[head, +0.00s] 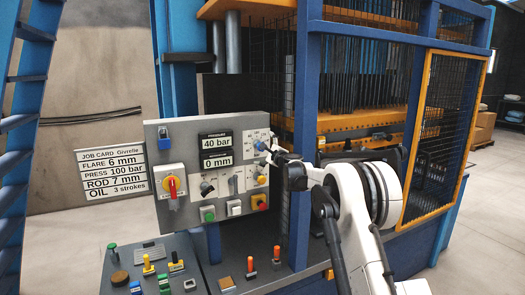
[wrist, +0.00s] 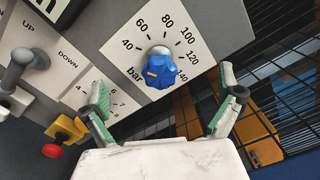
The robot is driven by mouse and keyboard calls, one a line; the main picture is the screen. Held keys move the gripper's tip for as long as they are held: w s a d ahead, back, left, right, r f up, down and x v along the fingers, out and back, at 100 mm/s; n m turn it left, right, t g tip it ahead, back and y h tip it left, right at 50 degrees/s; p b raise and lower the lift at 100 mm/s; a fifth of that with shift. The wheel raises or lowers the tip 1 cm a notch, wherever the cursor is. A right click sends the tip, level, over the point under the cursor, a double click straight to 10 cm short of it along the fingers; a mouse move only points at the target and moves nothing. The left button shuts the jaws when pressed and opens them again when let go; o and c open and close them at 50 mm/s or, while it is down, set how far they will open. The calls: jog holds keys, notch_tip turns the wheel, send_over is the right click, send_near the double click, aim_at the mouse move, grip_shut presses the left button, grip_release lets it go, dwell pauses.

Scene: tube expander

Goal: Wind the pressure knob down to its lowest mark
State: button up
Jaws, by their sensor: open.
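The pressure knob is blue and lobed with a yellow mark. It shows in the wrist view (wrist: 165,72) in the middle of a white dial plate (wrist: 200,48) marked 40 to 140 bar. Its yellow mark sits on the knob's left side, towards the word "bar". In the head view the knob (head: 261,146) is partly hidden by my gripper (head: 271,149). My gripper (wrist: 162,82) is open, with one green-padded finger on each side of the knob, apart from it. The pressure display (head: 215,142) reads 40 bar.
A lower display (head: 216,162) reads 0 mm. A red and yellow switch (head: 173,186), small levers and buttons sit on the same grey panel. A job card (head: 112,172) hangs at left. Wire mesh (wrist: 280,70) stands to the right of the dial.

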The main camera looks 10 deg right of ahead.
jog(key=shift+b+v, duration=0.9)
jog(key=shift+v, duration=1.7)
jog(key=s+a+r+n+g+b, duration=0.1)
jog(key=s+a+n+g, duration=0.2)
jog(key=s, duration=0.7)
jog(key=s+a+r+n+g+b, duration=0.1)
jog(key=s+a+n+b, duration=0.3)
jog(key=s, duration=0.6)
jog(key=s+a+r+n+g+p, duration=0.15)
jog(key=s+n, duration=0.35)
jog(key=s, duration=0.5)
jog(key=s+d+f+n+g+h+b, duration=0.1)
jog(key=s+d+f+n, duration=0.1)
jog(key=s+f, duration=0.5)
jog(key=s+d+f+n+g+h+b, duration=0.2)
jog(key=s+f, duration=0.6)
jog(key=s, duration=1.1)
jog(key=s+d+f+n+g+h+b, duration=0.1)
jog(key=s+f+n, duration=0.3)
jog(key=s, duration=0.9)
notch_tip(320, 180, down, 3)
jog(key=shift+s+d+f+n+g+h+b, duration=0.2)
jog(key=shift+d+n+g+h+b, duration=0.15)
jog(key=shift+d+g+h, duration=0.25)
